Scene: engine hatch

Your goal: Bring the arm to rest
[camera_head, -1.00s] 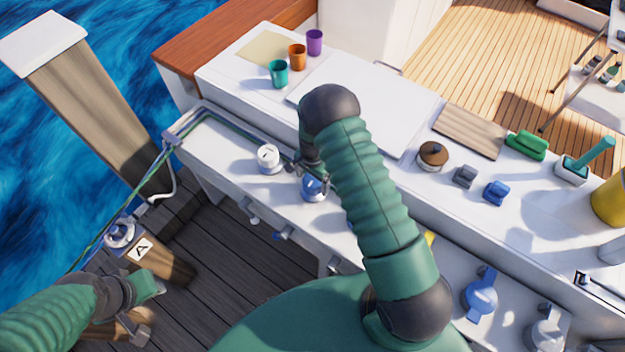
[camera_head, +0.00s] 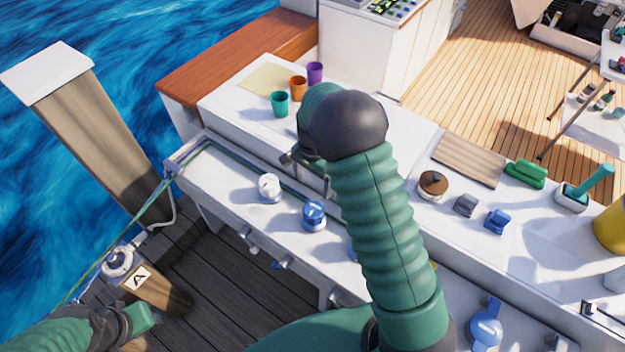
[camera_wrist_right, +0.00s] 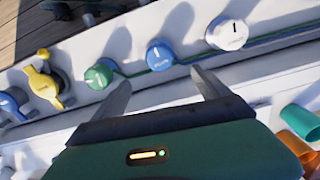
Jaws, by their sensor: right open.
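My right arm, green and ribbed, reaches over the white console (camera_head: 225,165) in the head view. Its gripper (camera_head: 305,165) is partly hidden behind the dark wrist joint, above the console's raised back edge. The right wrist view shows two separated fingers (camera_wrist_right: 163,92) with nothing between them. The blue knob (camera_head: 314,215) and white knob (camera_head: 270,187) stand apart from the gripper. In the wrist view the blue knob (camera_wrist_right: 160,55) and white knob (camera_wrist_right: 227,32) lie beyond the fingertips. My left gripper (camera_head: 143,318) is at the lower left, near the post marked A; its jaws are unclear.
Teal (camera_head: 280,104), orange (camera_head: 298,88) and purple (camera_head: 315,73) cups stand on the upper counter behind the gripper. A brown-topped round pot (camera_head: 432,185) and small blue block (camera_head: 497,221) sit to the right. The wooden deck (camera_head: 215,270) in front is open.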

